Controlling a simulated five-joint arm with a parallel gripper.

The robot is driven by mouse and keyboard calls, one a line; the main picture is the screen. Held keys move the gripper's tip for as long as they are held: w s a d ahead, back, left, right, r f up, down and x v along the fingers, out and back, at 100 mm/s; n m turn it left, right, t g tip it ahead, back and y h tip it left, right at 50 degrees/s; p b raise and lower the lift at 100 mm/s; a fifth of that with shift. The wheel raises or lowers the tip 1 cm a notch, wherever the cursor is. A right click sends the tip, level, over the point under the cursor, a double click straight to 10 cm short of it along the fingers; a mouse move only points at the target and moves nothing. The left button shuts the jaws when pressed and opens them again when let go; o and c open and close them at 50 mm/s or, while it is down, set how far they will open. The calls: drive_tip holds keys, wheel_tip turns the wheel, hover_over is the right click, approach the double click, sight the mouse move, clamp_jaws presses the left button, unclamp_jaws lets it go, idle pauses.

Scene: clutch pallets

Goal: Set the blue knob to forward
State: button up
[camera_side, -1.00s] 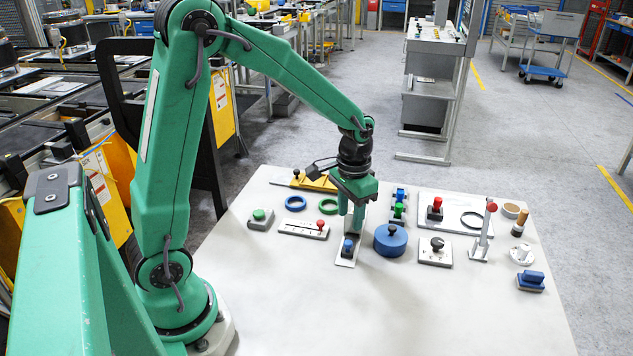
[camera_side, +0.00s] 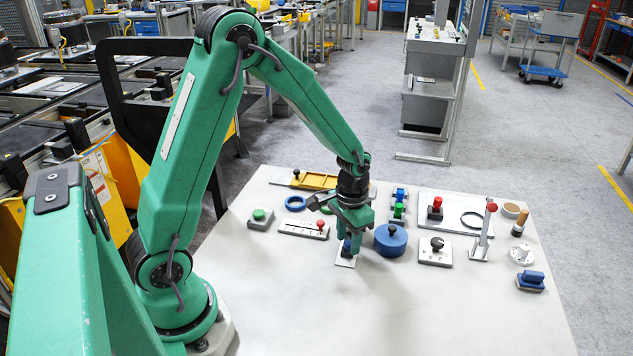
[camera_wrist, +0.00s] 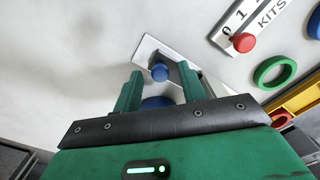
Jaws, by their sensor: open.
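The blue knob (camera_side: 346,246) stands on a narrow pale plate (camera_side: 345,262) near the middle of the table. In the wrist view its round blue top (camera_wrist: 160,72) shows between the fingertips, over the plate (camera_wrist: 150,48). My gripper (camera_side: 353,238) is open and low over the plate, pointing down. In the wrist view my gripper (camera_wrist: 160,80) has one finger on each side of the knob, with gaps visible. The side view does not show whether they touch it. A second blue patch between the fingers is partly hidden by my gripper. My gripper covers much of the plate.
A round blue lidded thing (camera_side: 390,241) stands close to the right. A slider plate with a red knob (camera_side: 322,224) lies to the left; a green ring (camera_wrist: 274,71) lies nearby. The table's front is clear.

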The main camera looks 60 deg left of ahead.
drive_tip(key=shift+c, duration=0.2)
clamp_jaws()
drive_tip(key=shift+w+a+r, duration=0.1)
drive_tip(key=shift+w+a, duration=1.05)
drive_tip(key=shift+w, duration=0.05)
drive_tip(key=shift+o, duration=0.2)
unclamp_jaws()
drive_tip(key=shift+s, duration=0.1)
